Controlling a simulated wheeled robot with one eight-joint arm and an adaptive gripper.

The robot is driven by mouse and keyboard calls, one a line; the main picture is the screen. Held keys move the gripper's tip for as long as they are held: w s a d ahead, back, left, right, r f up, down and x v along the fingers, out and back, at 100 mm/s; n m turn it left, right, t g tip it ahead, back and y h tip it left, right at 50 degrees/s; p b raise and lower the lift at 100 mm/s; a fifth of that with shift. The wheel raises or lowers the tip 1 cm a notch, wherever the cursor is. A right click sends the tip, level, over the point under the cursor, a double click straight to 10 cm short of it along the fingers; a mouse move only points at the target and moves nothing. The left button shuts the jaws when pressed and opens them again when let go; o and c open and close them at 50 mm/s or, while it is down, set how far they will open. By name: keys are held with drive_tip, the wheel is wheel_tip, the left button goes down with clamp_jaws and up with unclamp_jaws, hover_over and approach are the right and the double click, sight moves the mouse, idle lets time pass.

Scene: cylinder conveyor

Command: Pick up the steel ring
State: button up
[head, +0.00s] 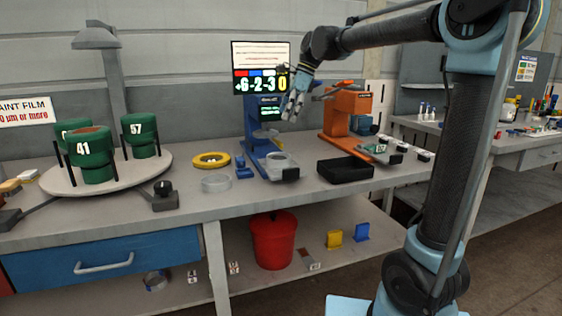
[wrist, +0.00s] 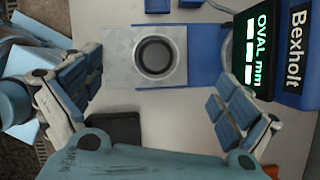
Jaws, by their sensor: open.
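My gripper (head: 293,104) hangs above the blue gauge (head: 257,140) in the head view. In the wrist view its two fingers are spread wide, with nothing between the tips (wrist: 155,102). In the head view a steel-looking round piece (head: 279,160) shows on the gauge's blue base. Another pale, steel-looking ring (head: 216,183) lies flat on the bench to the left. I cannot tell which is the task's steel ring.
A black tray (head: 345,170) and an orange device (head: 347,113) stand right of the gauge. The gauge's display (wrist: 258,45) rises close to the right finger. The bench's front strip is partly clear.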

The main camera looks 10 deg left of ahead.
approach(278, 158)
drive_tip(key=shift+x, duration=4.1)
drive_tip(key=shift+w, duration=0.15)
drive_tip(key=shift+c, duration=0.2)
drive_tip(key=c, duration=1.2)
